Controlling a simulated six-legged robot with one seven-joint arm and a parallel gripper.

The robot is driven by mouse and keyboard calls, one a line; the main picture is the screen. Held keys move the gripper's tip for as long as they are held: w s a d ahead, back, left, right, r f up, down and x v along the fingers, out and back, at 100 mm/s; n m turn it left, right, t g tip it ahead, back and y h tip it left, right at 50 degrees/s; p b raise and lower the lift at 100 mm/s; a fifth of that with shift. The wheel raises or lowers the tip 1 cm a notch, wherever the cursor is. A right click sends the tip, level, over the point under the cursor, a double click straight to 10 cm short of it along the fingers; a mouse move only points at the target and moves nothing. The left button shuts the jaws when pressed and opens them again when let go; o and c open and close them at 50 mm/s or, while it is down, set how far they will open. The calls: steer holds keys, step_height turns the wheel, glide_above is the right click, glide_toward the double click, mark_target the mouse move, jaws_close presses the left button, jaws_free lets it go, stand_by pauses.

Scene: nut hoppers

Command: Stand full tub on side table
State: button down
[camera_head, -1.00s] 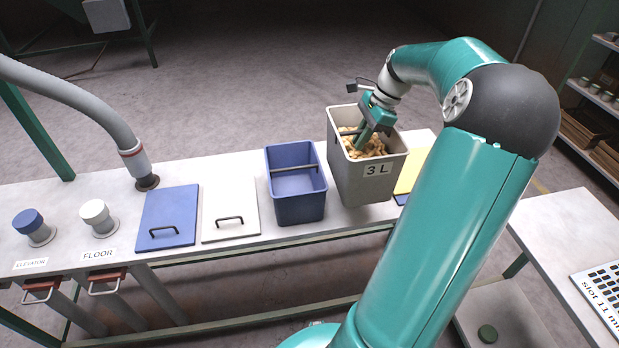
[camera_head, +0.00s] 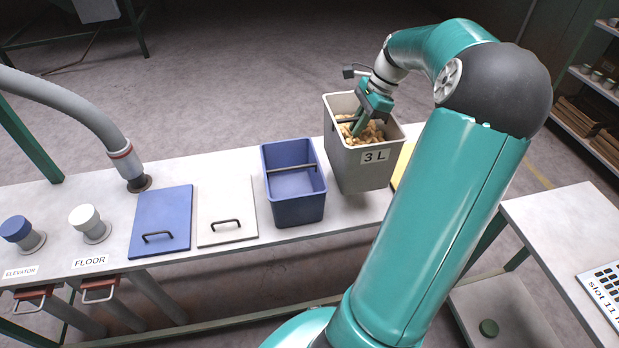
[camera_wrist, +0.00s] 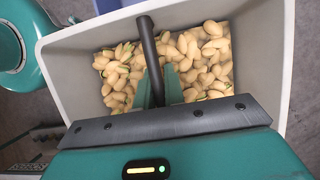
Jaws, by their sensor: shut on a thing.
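The full tub (camera_head: 362,165) is a light grey, square-mouthed bin marked "3 L", filled with tan nuts. My gripper (camera_head: 358,125) reaches down into its mouth and is shut on the dark bar across it. The tub hangs above the right part of the long bench, apparently just clear of the top. In the wrist view the tub (camera_wrist: 268,60) fills the frame, with pistachio-like nuts around my fingers (camera_wrist: 160,90) and the dark bar between them. The side table (camera_head: 562,222) is the white-topped table at the right, partly behind my arm.
An empty blue tub (camera_head: 296,200) stands left of the grey tub on the long bench (camera_head: 340,225). A blue lid (camera_head: 162,215) and a white lid (camera_head: 226,205) lie beside it. A slotted plate (camera_head: 603,288) lies on the side table's front right; the table's visible back part is bare.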

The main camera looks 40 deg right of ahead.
steer(key=shift+w+a, duration=0.15)
steer(key=shift+w, duration=0.05)
steer(key=shift+r, duration=0.35)
steer(key=shift+f, duration=4.95)
steer(key=shift+s+d+f, duration=0.1)
steer(key=shift+d, duration=0.1)
steer(key=c, duration=1.5)
jaws_free()
steer(key=shift+f, duration=0.15)
